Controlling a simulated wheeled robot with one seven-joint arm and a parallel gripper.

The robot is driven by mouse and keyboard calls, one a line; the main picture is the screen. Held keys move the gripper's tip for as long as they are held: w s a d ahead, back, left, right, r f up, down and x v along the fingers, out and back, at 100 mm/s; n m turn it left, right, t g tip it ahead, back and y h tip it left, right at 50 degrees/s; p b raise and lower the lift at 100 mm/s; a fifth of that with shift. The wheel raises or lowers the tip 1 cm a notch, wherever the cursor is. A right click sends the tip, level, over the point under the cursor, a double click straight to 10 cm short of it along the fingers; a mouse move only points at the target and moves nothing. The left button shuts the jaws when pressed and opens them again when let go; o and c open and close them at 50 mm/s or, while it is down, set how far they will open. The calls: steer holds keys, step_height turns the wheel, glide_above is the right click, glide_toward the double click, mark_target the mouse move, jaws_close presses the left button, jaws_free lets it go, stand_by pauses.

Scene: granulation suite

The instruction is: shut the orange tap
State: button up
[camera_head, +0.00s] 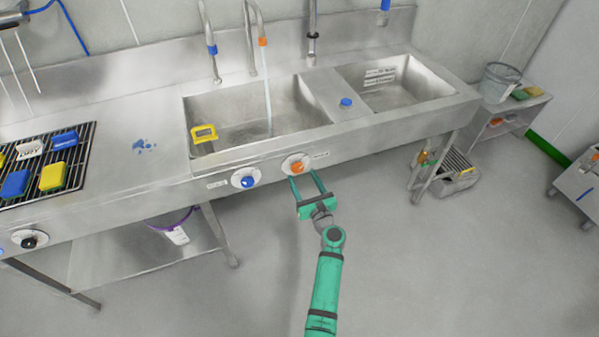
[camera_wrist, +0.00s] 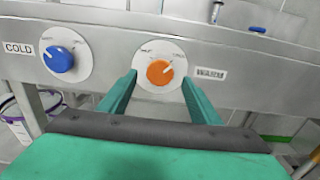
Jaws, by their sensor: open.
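The orange tap knob (camera_head: 298,168) sits on a round white dial on the front panel of the steel sink. In the wrist view the orange knob (camera_wrist: 159,73) has a white pointer mark aimed up and to the right, with a label to its right. My gripper (camera_head: 307,178) is open in front of the dial. In the wrist view its two green fingers (camera_wrist: 157,90) stand on either side of the knob, apart from it. Water runs from the orange-banded spout (camera_head: 262,41) into the left basin.
A blue knob (camera_head: 246,182), labelled COLD in the wrist view, is left of the orange one. A yellow-framed item (camera_head: 204,133) sits in the left basin. A rack with sponges (camera_head: 53,176) is on the left counter. A metal crate (camera_head: 452,172) stands at right. Floor in front is clear.

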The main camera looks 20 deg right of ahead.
mark_target(298, 170)
steer(key=w, duration=0.4)
steer(key=shift+a, duration=0.1)
steer(key=c, duration=1.1)
